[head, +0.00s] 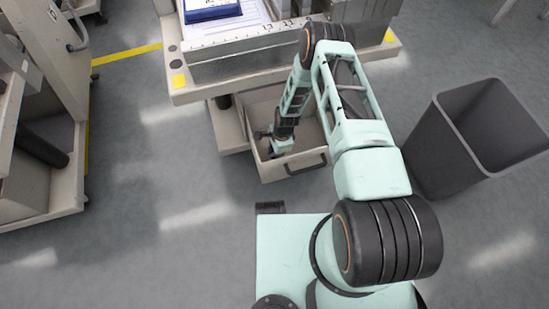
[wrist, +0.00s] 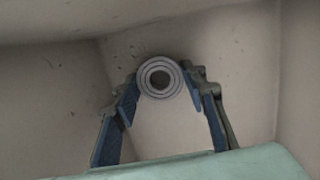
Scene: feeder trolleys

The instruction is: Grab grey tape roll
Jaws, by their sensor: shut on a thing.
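The grey tape roll (wrist: 147,88) shows in the wrist view as a pale ring with a dark centre, between the two blue-padded fingers of my gripper (wrist: 160,92). The fingers are shut on it from either side. In the head view my gripper (head: 276,145) reaches down into the open beige drawer (head: 291,169) of the trolley. The tape roll cannot be made out in the head view. The drawer's pale floor and walls surround the gripper in the wrist view.
The feeder trolley (head: 186,94) stands above the drawer, with papers and a blue item (head: 212,10) on top. A dark grey bin (head: 437,140) stands at the right. Another trolley (head: 60,199) is at the left. The floor between the left trolley and my base is clear.

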